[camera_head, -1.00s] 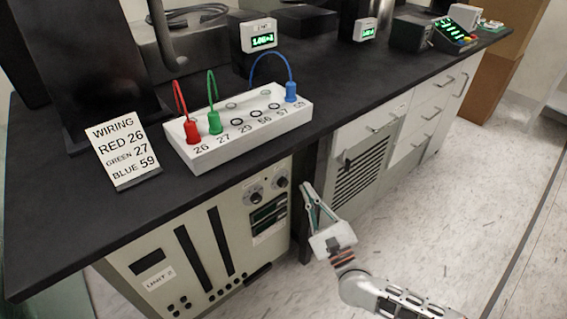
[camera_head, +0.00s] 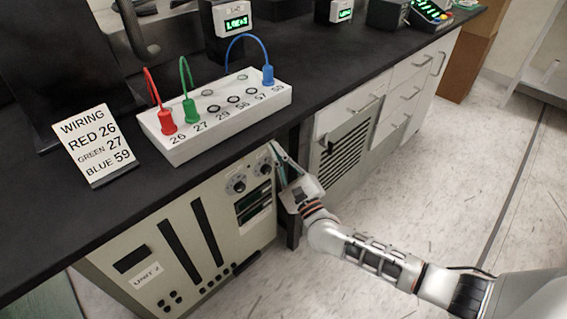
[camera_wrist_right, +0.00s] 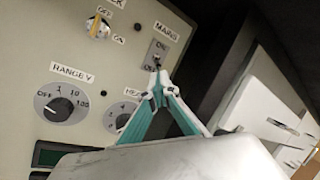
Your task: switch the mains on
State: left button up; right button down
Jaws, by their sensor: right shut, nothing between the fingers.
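In the head view my right gripper (camera_head: 275,149) is at the unit's upper right corner, hiding the switch. My left gripper is not in view.
The black bench top (camera_head: 200,170) overhangs the unit. A white socket block (camera_head: 215,128) with red, green and blue leads stands above, beside a wiring card (camera_head: 92,145).

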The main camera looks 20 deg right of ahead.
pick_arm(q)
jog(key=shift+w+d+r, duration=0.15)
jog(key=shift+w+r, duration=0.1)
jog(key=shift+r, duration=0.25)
pick_arm(e)
jog(key=shift+w+r, duration=0.25)
jog(key=shift+w, duration=0.4)
jog(key=shift+a, duration=0.1)
